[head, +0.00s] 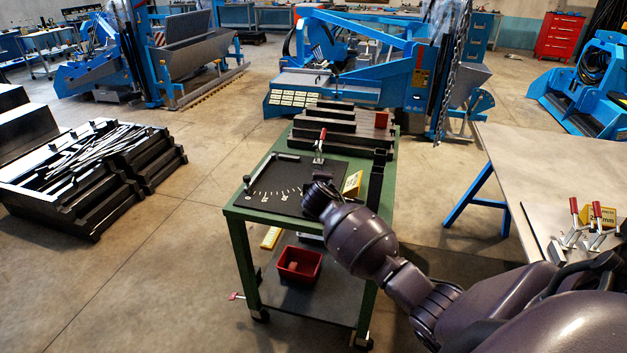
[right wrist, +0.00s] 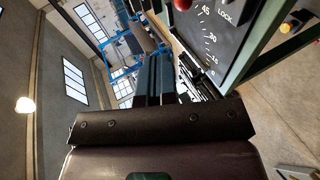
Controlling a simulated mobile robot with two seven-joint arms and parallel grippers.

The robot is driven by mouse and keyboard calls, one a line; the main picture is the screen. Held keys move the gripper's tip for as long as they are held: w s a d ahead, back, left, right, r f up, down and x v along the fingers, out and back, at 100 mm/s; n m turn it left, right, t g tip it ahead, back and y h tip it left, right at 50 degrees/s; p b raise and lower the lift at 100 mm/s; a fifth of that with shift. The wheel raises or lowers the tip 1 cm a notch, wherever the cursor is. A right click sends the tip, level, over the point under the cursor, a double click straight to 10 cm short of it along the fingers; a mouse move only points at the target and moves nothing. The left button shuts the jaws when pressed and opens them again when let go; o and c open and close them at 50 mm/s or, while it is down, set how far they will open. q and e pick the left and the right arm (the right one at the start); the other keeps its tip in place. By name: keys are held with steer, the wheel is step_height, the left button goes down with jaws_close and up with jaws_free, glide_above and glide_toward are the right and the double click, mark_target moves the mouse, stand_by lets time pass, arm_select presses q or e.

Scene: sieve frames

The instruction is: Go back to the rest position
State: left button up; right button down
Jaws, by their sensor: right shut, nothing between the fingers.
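My right arm reaches in from the lower right of the head view. Its dark gripper (head: 316,184) is over the green cart (head: 232,213), beside the black angle-marked plate (head: 262,190). In the right wrist view the two fingers of the right gripper (right wrist: 158,62) are together, with nothing between them. The black plate with its angle numbers and the word LOCK (right wrist: 222,30) shows at the upper right there, apart from the fingers. My left gripper is not in view.
Black stepped blocks (head: 345,128) and a red-handled clamp (head: 320,147) are on the cart. A red bin (head: 299,265) is on its lower shelf. A worktable (head: 545,160) with red-handled clamps (head: 597,222) stands at right.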

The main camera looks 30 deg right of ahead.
steer(key=w+a+r+m+t+y, duration=0.2)
steer(key=a+r+t+y, duration=0.15)
steer(key=a, duration=0.35)
steer(key=s+a+f+m+t+y, duration=0.1)
steer(key=s+a+f+m+y, duration=0.2)
steer(key=s+a, duration=0.4)
steer(key=s+a+f+m+g, duration=0.1)
steer(key=s+f, duration=0.4)
steer(key=s, duration=0.5)
steer(key=s+a+f+m+g+y, duration=0.1)
steer(key=s+f, duration=0.5)
steer(key=s, duration=0.4)
steer(key=s+f+m+g+b, duration=0.1)
steer(key=s+f, duration=0.5)
steer(key=s, duration=0.4)
steer(key=shift+a+m, duration=0.3)
steer(key=shift+a, duration=0.1)
